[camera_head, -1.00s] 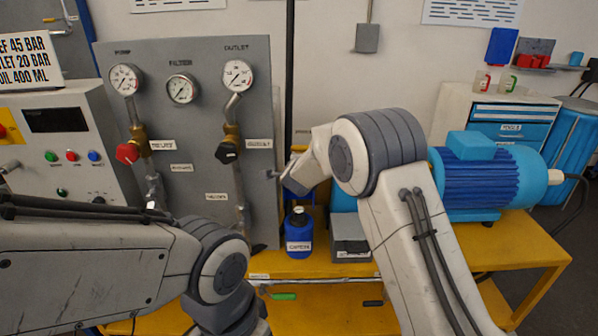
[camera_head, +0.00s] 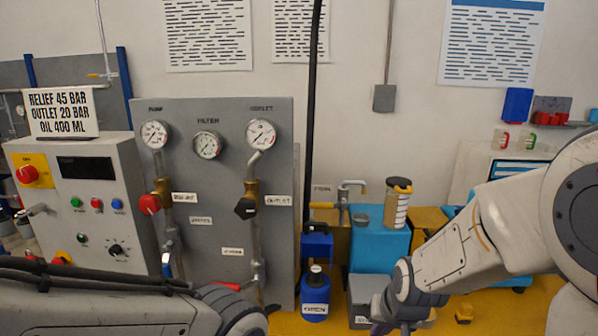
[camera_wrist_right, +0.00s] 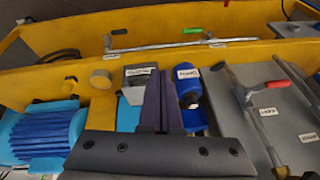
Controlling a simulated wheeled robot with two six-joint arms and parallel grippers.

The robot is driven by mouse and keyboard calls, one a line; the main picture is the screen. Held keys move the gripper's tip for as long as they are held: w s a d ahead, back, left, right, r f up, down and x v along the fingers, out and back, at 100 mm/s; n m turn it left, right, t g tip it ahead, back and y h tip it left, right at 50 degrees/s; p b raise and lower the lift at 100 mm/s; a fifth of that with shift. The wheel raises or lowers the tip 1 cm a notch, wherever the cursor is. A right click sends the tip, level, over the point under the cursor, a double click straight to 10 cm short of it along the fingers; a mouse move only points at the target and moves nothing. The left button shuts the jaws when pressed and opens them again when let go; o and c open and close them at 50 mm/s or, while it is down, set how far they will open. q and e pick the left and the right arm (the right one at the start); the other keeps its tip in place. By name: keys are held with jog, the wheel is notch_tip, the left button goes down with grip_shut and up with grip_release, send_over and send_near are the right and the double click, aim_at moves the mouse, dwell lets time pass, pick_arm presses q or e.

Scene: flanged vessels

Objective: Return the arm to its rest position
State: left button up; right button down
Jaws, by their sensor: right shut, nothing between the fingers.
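My right arm (camera_head: 465,255) comes in from the right in the head view, bent downward over the yellow bench. Its wrist is near the grey box (camera_head: 362,298), and its gripper is hidden or cut off at the bottom edge. In the right wrist view my right gripper (camera_wrist_right: 164,82) has its two dark fingers together, with nothing between them. The fingers lie in the picture between the grey box (camera_wrist_right: 141,76) and the blue bottle (camera_wrist_right: 188,92). My left arm (camera_head: 100,308) crosses the lower left of the head view; its gripper is not visible.
The grey gauge panel (camera_head: 215,225) with red-handled and black-handled valves stands behind the left arm. The control box (camera_head: 95,165) is at left. A blue block (camera_head: 380,252) carries a yellow-capped container (camera_head: 397,208). A blue motor (camera_wrist_right: 45,135) shows in the wrist view.

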jog(key=s+d+f+n+g, duration=0.1)
jog(key=s+d+n+g, duration=0.15)
jog(key=s, duration=0.55)
jog(key=s+a+r+n+g, duration=0.1)
jog(key=s+a+r+n, duration=0.2)
jog(key=s+a, duration=0.3)
jog(key=s+a+r+n+g, duration=0.1)
jog(key=s+a+r+n, duration=0.1)
jog(key=s+a+n, duration=0.2)
jog(key=s+a, duration=0.3)
jog(key=shift+a+r, duration=0.35)
jog(key=shift+r, duration=0.05)
